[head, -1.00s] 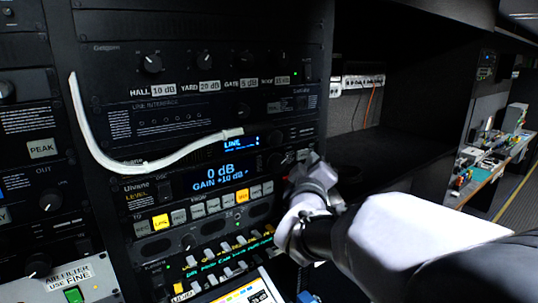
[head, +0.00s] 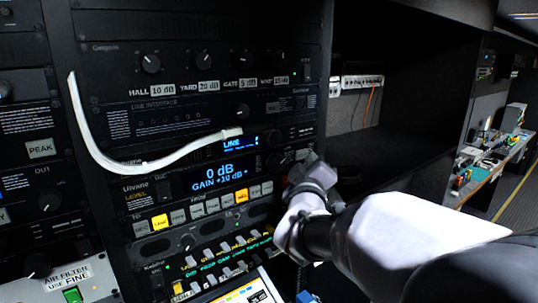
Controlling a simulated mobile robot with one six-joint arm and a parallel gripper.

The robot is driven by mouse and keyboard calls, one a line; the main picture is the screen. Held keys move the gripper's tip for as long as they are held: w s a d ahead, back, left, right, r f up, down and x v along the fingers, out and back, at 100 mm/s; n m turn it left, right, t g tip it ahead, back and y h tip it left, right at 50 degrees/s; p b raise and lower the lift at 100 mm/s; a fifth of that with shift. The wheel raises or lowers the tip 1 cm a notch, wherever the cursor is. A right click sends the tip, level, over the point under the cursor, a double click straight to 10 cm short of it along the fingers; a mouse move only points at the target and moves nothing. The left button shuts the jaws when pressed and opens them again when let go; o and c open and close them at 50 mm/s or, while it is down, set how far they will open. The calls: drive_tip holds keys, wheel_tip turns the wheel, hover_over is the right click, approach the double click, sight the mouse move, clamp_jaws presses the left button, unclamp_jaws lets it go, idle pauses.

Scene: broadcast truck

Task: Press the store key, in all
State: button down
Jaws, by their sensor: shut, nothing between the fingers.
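The level unit (head: 150,190) in the rack has a blue display (head: 218,177) reading "0 dB" and "GAIN +10 dB". Below the display runs a row of small keys (head: 198,210). One key at the left (head: 160,221) glows yellow and one further right (head: 242,195) glows orange; the others are pale and unlit. The key labels are too small to read surely, so I cannot tell which is the store key. My gripper (head: 307,164) is shut and empty, to the right of the display and the row, near the rack's right edge. Its tips partly blend into the dark panel.
A white cable (head: 110,165) hangs in a loop across the panels left of and above the display. Knobs and tape labels fill the panel above. Small switches (head: 222,255) and a bright screen (head: 245,293) lie below. A dark open bay (head: 400,130) is at the right.

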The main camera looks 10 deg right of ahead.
drive_tip(key=shift+w, duration=0.1)
idle(0.5)
drive_tip(key=shift+w+a, duration=0.2)
drive_tip(key=shift+w, duration=0.15)
drive_tip(key=shift+w+a, duration=0.1)
drive_tip(key=shift+w, duration=0.15)
idle(0.6)
drive_tip(key=shift+s, duration=0.15)
drive_tip(key=shift+s+d+b, duration=0.3)
drive_tip(key=shift+s+b, duration=0.15)
drive_tip(key=shift+s, duration=0.1)
drive_tip(key=shift+s+d+b, duration=0.25)
drive_tip(key=shift+s+d, duration=0.05)
drive_tip(key=shift+s, duration=0.45)
drive_tip(key=shift+s+d+b, duration=0.3)
drive_tip(key=shift+s+d, duration=0.05)
drive_tip(key=shift+s, duration=0.45)
drive_tip(key=shift+s+d+b, duration=0.25)
drive_tip(key=shift+s+d, duration=0.05)
drive_tip(key=shift+s, duration=0.45)
